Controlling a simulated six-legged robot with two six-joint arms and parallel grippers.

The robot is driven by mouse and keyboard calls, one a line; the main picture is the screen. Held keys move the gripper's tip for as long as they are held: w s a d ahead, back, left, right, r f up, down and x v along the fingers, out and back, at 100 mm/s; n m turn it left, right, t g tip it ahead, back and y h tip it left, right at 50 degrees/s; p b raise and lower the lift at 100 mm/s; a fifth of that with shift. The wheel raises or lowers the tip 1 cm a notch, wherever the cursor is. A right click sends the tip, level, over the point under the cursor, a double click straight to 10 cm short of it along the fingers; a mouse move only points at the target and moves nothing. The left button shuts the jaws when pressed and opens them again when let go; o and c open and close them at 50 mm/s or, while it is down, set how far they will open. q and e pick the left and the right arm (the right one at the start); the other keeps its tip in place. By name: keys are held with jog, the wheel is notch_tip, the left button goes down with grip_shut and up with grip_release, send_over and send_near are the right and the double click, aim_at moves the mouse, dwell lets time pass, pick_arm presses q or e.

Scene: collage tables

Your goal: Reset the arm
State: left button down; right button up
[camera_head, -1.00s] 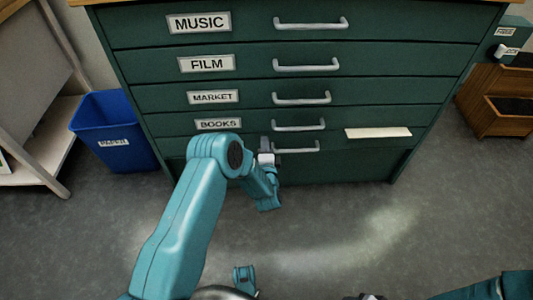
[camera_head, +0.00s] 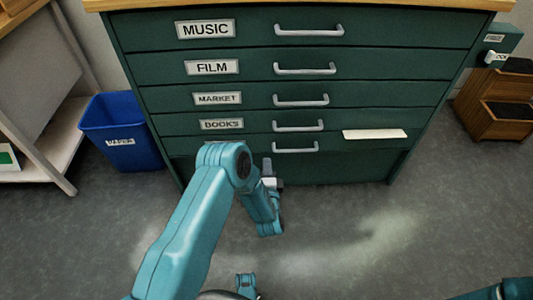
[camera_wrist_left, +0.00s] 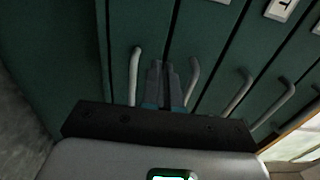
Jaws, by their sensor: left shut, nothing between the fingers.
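My left arm reaches up from the bottom of the head view, its elbow raised before the green drawer cabinet (camera_head: 430,95). The left gripper (camera_head: 267,166) is small there, beside the left end of the lowest handle (camera_head: 296,149). In the left wrist view its grey fingers (camera_wrist_left: 163,78) are together with nothing between them. They show between two handles, one on their left (camera_wrist_left: 134,77) and one on their right (camera_wrist_left: 191,82); I cannot tell whether they touch either. Part of my right arm shows at the bottom right corner of the head view; its gripper is out of frame.
The drawers look shut, labelled MUSIC (camera_head: 205,29), FILM, MARKET and BOOKS. A pale strip (camera_head: 375,134) is low on the cabinet. A blue bin (camera_head: 122,135) stands left and a brown wooden unit (camera_head: 497,115) right. The grey floor in front is open.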

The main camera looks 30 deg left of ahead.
pick_arm(q)
jog(key=shift+p+v, duration=0.3)
jog(key=shift+v, duration=1.4)
jog(key=shift+a, duration=0.1)
notch_tip(320, 180, up, 4)
jog(key=w+a, duration=0.1)
jog(key=a, duration=0.1)
jog(key=s+d+f+n+g+h, duration=0.3)
jog(key=s+d+n+g+h, duration=0.15)
jog(key=s, duration=0.45)
jog(key=s+d+f+n+g+h, duration=0.35)
jog(key=s+d+g, duration=0.2)
jog(key=s, duration=0.25)
jog(key=s+d+f+n+g+h, duration=0.35)
jog(key=s+d+n+h, duration=0.2)
jog(key=s, duration=0.35)
notch_tip(320, 180, up, 32)
jog(key=s+d+g+p, duration=0.1)
jog(key=p, duration=3)
jog(key=shift+f, duration=0.2)
